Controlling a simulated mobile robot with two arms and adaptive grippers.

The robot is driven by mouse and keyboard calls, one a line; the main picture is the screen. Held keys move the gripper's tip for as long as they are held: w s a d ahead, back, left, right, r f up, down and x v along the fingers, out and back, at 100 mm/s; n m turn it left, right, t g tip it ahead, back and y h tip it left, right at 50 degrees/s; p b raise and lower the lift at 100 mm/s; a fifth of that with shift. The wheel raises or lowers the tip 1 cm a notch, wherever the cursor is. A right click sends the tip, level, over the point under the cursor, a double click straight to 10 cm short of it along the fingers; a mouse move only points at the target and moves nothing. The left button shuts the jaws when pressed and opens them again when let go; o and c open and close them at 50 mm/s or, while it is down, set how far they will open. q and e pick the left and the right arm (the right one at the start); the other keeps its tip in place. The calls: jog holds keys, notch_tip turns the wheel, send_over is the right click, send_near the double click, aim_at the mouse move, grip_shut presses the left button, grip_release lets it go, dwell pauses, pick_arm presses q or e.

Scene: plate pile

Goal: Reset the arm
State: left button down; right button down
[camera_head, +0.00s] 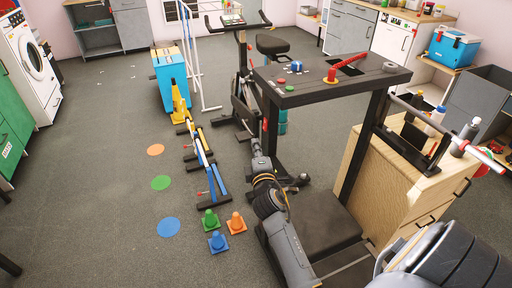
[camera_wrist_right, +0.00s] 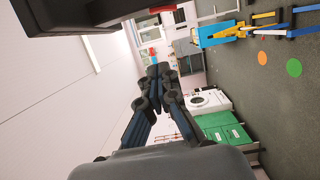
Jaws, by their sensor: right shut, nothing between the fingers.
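My right gripper (camera_head: 256,146) is at the end of my grey and black arm, left of the dark raised platform (camera_head: 318,92). In the right wrist view its dark fingers (camera_wrist_right: 160,74) come together, shut and empty. Nothing is seen touching the fingertips. The platform's underside edge seems to show at the upper left of the right wrist view. My left gripper is not in view.
The black-framed stand (camera_head: 372,150) and wooden cabinet (camera_head: 400,185) are close on the right. Small cones (camera_head: 236,224), low hurdles and an exercise bike are near the arm. Open grey floor (camera_head: 100,190) lies to the left.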

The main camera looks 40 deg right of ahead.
dwell(0.6)
jog(key=s+a+f+m+g+y, duration=0.15)
jog(key=a+f, duration=0.25)
jog(key=f, duration=0.6)
jog(key=s+a+f+g+y, duration=0.1)
jog(key=a+f+g+y, duration=0.15)
jog(key=f, duration=0.85)
jog(key=s+a+f+m+g+y, duration=0.1)
jog(key=s+a+f, duration=0.2)
jog(key=s+f, duration=0.35)
jog(key=s+a+f+m+g+y, duration=0.1)
jog(key=s+a+f+g, duration=0.2)
jog(key=f, duration=0.6)
jog(key=s+a+f+m+g+y, duration=0.2)
jog(key=s+a+f+m, duration=0.1)
jog(key=s+f, duration=1.1)
jog(key=s+f+m+g, duration=0.2)
jog(key=s, duration=1)
jog(key=s+f+m+g, duration=0.2)
jog(key=s+f+g, duration=0.1)
jog(key=s, duration=0.9)
jog(key=shift+s+a, duration=0.2)
jog(key=shift+s, duration=0.1)
jog(key=shift+f, duration=0.1)
